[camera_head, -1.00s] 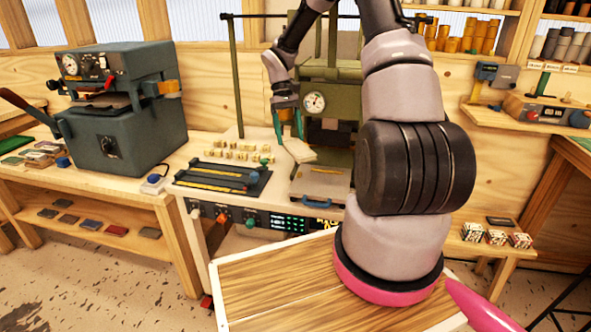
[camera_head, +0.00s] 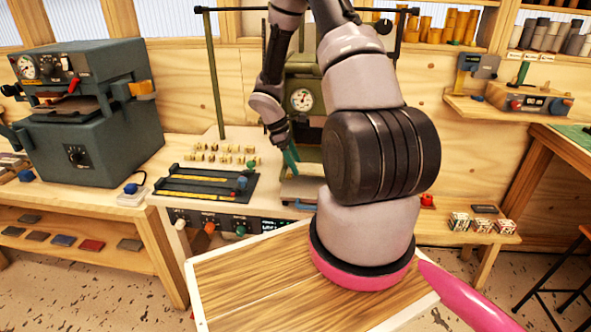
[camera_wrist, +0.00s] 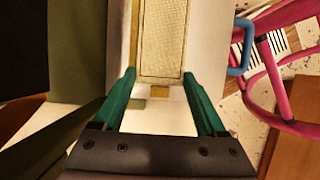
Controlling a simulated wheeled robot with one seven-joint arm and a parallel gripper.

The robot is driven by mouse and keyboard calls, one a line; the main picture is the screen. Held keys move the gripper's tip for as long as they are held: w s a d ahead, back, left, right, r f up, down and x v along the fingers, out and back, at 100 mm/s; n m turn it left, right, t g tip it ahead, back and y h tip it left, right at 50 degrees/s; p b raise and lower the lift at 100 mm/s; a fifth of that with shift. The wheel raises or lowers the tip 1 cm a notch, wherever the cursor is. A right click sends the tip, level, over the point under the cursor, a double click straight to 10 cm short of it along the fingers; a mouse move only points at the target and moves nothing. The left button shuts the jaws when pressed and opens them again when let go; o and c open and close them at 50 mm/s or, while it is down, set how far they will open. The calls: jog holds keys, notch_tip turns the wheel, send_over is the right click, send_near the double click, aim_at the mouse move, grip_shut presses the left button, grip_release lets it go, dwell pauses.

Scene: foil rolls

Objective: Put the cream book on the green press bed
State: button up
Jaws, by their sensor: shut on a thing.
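My gripper (camera_head: 291,160) is low at the front of the green press (camera_head: 303,70), its green fingers pointing down. In the head view only a pale sliver of the book (camera_head: 309,169) shows, the rest hidden by my arm. The press bed (camera_head: 298,190) is just below, partly covered by my arm. I cannot tell whether the book touches it.
A blue handle (camera_wrist: 240,47) stands at the bed's side. A black type tray (camera_head: 208,183) and several small brass-coloured blocks (camera_head: 220,153) lie left of the press. A blue-grey machine (camera_head: 85,110) stands further left. My forearm blocks the view right of the press.

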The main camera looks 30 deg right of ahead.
notch_tip(320, 180, down, 2)
jog(key=shift+f, duration=0.25)
jog(key=o, duration=1.5)
jog(key=shift+f, duration=0.1)
